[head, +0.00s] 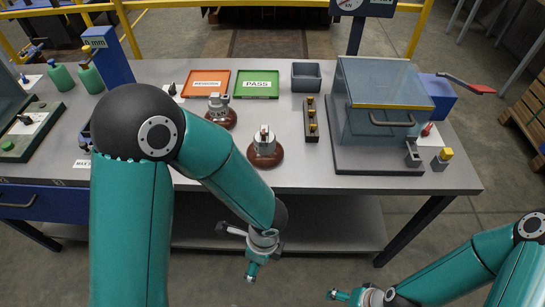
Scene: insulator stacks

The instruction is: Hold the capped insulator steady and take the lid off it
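Two brown insulators with grey metal tops stand upright on the grey table. I cannot tell for sure which one wears the lid. My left gripper (251,272) hangs low in front of the table edge, below and apart from the nearer insulator. My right gripper (341,296) is at the bottom of the picture, right of the left one and away from the table. Both are too small to read their finger opening.
A dark rack with yellow-topped pieces (311,121) stands right of the insulators. A clear-walled box (385,100) with a handle fills the table's right side. Behind are an orange tray (206,84), a green PASS tray (256,84) and a grey bin (306,76).

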